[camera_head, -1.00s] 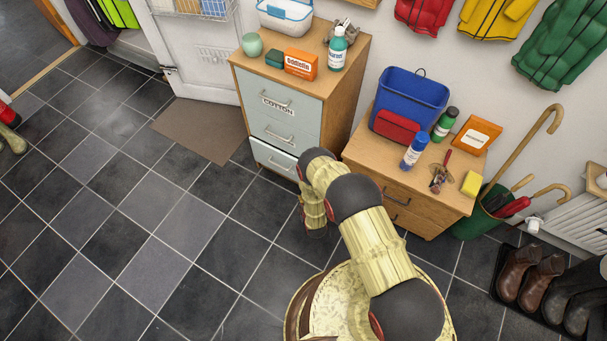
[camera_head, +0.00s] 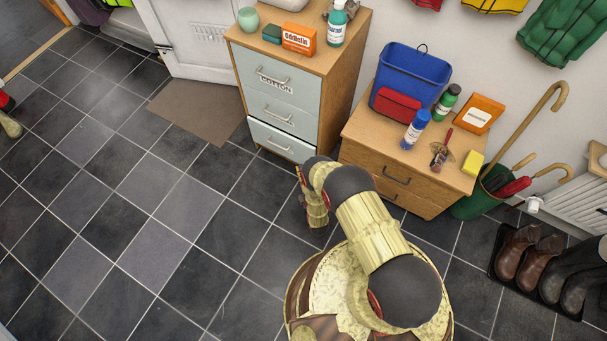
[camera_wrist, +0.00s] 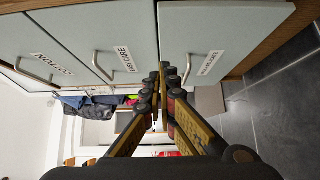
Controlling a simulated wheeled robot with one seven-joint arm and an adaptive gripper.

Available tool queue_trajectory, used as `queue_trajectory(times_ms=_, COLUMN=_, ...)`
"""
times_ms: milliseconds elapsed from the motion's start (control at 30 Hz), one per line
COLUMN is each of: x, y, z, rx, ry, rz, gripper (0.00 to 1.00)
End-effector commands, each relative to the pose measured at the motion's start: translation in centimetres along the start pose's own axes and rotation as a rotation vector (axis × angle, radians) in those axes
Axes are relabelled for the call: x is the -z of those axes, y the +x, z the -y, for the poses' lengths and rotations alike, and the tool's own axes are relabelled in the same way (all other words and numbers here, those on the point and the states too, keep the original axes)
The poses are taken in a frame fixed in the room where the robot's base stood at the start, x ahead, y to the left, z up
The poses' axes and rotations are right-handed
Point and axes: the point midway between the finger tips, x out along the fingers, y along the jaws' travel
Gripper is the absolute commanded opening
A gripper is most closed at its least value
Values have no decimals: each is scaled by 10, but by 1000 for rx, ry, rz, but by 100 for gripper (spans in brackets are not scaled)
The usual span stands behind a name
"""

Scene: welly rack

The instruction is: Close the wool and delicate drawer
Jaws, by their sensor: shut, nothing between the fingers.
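The wool and delicate drawer (camera_head: 281,140) is the lowest of three pale drawers in the wooden cabinet. Its front stands a little proud of the drawers above. In the wrist view, turned sideways, it is the rightmost front (camera_wrist: 222,28), with a small blurred label (camera_wrist: 210,63) and a metal handle (camera_wrist: 187,70). My gripper (camera_wrist: 165,70) is shut and empty, its fingertips beside the drawer's edge, close to the handle. I cannot tell whether they touch it.
The cotton drawer (camera_head: 272,80) and the middle drawer (camera_head: 283,113) look shut. A low wooden cabinet (camera_head: 420,187) with a blue bin (camera_head: 412,75) stands close on the right. A brown mat (camera_head: 200,112) lies on the floor. The tiled floor on the left is clear.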

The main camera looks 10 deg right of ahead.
Motion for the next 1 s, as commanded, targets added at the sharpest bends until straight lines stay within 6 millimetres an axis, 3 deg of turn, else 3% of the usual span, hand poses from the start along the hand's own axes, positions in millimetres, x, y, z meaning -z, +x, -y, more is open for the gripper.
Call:
queue_trajectory(times_ms=267, x=0, y=56, z=3, rx=-1, ry=2, rz=0, gripper=0)
queue_trajectory(times_ms=400, x=-16, y=71, z=3, rx=2, ry=2, rz=4, gripper=0)
queue_trajectory(times_ms=633, x=-27, y=84, z=1, rx=2, ry=2, rz=1, gripper=0)
queue_trajectory(times_ms=1000, x=-29, y=85, z=1, rx=2, ry=2, rz=0, gripper=0)
